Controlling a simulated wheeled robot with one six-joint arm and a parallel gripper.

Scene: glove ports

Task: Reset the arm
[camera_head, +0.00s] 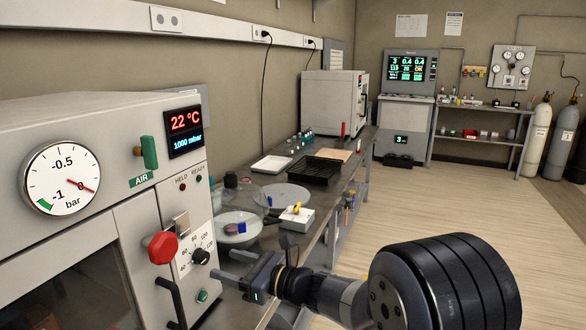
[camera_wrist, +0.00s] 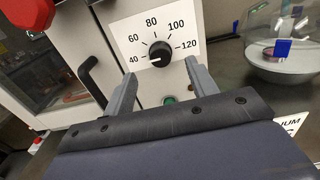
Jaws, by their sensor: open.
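My gripper (camera_head: 232,272) is open and empty in front of the vacuum oven's panel. Its two fingers also show in the wrist view (camera_wrist: 160,88), apart, with the black dial knob (camera_wrist: 160,54) seen between and beyond them. The knob's pointer is near 40. In the head view the same knob (camera_head: 200,256) sits above and left of the fingers. A green button (camera_wrist: 170,100) shows between the fingers, below the knob. I cannot tell whether any finger touches the panel.
The oven (camera_head: 75,120) has a red knob (camera_head: 162,247), a green lever (camera_head: 149,152) and a black door handle (camera_head: 170,300). Behind my gripper, the bench holds a glass bell (camera_head: 238,195), a white box (camera_head: 297,216) and a black tray (camera_head: 308,170). Open floor (camera_head: 470,185) lies right.

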